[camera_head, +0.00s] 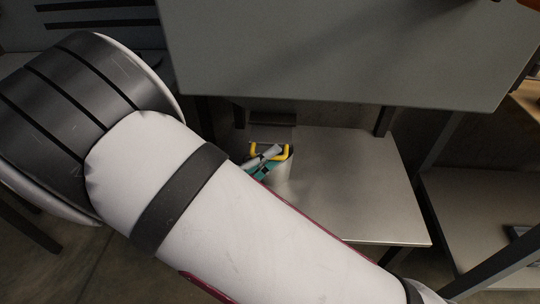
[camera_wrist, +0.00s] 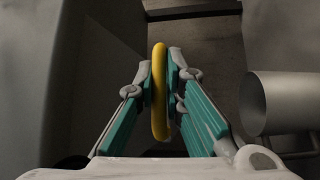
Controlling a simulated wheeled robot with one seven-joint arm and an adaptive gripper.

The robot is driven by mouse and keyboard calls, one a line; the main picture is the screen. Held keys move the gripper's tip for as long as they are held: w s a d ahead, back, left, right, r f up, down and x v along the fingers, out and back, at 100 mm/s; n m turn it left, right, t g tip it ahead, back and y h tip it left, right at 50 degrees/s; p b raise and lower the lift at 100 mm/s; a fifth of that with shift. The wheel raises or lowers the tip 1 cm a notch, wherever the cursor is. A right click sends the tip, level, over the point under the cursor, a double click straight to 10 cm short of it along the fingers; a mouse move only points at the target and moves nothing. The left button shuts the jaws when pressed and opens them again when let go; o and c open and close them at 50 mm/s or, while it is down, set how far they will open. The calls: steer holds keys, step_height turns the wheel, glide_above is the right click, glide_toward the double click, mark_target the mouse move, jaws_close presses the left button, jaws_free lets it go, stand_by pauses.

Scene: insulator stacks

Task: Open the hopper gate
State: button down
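The yellow gate handle (camera_head: 285,154) shows as a small U-shaped bar in the head view, below the large grey hopper body (camera_head: 340,55). In the wrist view the handle (camera_wrist: 158,92) stands upright between my teal-padded fingers. My gripper (camera_wrist: 160,75) is closed around it, with a finger close against each side. In the head view my gripper (camera_head: 264,160) shows small beside the handle, partly hidden by my arm. The gate plate itself cannot be made out clearly.
A grey metal table (camera_head: 350,190) lies below the hopper, mostly bare. A grey cylinder (camera_wrist: 285,102) is close to the right of my gripper in the wrist view. A dark support leg (camera_head: 384,121) stands behind the table. Another bench (camera_head: 475,205) is at the right.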

steer(key=s, duration=0.7)
steer(key=shift+p, duration=0.45)
steer(key=shift+a, duration=0.15)
steer(key=c, duration=1.7)
jaws_free()
steer(key=v, duration=1.2)
